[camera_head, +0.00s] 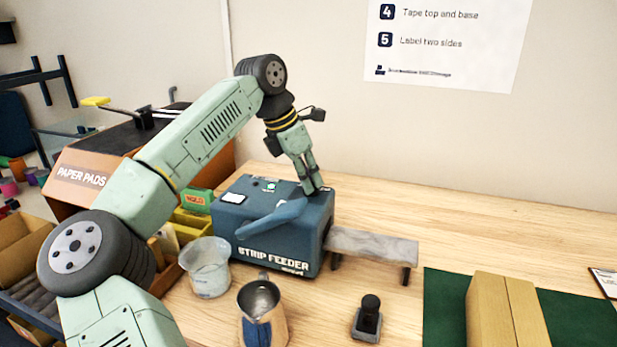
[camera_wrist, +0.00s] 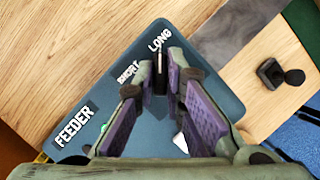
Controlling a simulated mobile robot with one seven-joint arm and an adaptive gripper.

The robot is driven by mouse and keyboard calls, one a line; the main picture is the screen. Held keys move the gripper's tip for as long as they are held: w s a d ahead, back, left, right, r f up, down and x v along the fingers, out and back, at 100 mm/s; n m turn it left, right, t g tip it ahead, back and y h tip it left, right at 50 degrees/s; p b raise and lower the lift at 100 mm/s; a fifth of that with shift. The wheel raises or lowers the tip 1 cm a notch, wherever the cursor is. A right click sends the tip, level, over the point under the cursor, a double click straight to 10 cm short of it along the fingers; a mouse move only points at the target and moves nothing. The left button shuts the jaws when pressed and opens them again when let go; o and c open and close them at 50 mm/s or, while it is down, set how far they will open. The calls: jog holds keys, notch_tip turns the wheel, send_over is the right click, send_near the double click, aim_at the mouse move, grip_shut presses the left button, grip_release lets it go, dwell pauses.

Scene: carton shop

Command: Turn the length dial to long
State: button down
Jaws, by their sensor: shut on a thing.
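The strip feeder (camera_head: 312,228) is a dark blue box on the wooden bench, with "STRIP FEEDER" lettered on its front. My gripper (camera_head: 313,188) points down at the right rear of its top. In the wrist view, my gripper (camera_wrist: 160,84) is shut on the small dark length dial (camera_wrist: 160,72), which is mostly hidden between the fingers. A pale line shows on the dial, pointing up in the picture towards the "LONG" label (camera_wrist: 160,40). The "SHORT" label (camera_wrist: 128,72) lies to the left, partly covered by a finger.
A blue lever (camera_head: 268,218) lies across the feeder. A grey outfeed shelf (camera_head: 375,246) extends right. A clear cup (camera_head: 208,268), a metal jug (camera_head: 262,312) and a black-handled stamp (camera_head: 367,318) stand in front. A carton (camera_head: 505,310) sits on a green mat (camera_head: 575,318).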

dwell(0.5)
jog(key=c, duration=1.7)
grip_release()
jog(key=shift+o, duration=0.2)
jog(key=v, duration=1.2)
